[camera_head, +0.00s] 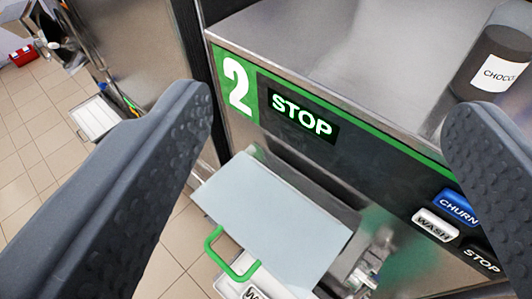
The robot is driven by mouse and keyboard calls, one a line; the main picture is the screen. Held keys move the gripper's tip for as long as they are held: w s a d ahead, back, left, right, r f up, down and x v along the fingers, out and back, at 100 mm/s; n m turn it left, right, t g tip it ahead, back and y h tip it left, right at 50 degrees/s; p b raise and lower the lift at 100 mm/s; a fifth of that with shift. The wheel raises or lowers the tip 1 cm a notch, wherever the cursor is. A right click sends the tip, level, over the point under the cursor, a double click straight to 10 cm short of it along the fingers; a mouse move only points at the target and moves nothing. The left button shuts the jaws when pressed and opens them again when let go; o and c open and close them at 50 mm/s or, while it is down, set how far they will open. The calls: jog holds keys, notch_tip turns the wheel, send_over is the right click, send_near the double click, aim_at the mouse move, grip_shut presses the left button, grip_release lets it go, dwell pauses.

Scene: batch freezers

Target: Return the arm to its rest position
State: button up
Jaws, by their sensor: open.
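My gripper (325,115) is in view as two dark grey, bumpy fingers, one at the left and one at the right edge. The fingers stand wide apart with nothing between them. Beyond them is batch freezer 2 (330,45), a steel machine with a green-edged dark front panel. Its display (302,117) reads STOP. The fingers appear in front of the panel; I cannot tell the exact gap. The rest of my arm is out of view.
A dark jar (492,62) labelled CHOCO stands on the machine top. CHURN (459,207), WASH (435,225) and STOP (481,259) buttons are at the lower right. A pale flat panel (270,215) juts out below, above a green handle (228,256). Tiled floor (35,135) shows at left.

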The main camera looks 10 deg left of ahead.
notch_tip(320, 180, down, 12)
jog(key=b, duration=1.2)
jog(key=shift+f, duration=0.15)
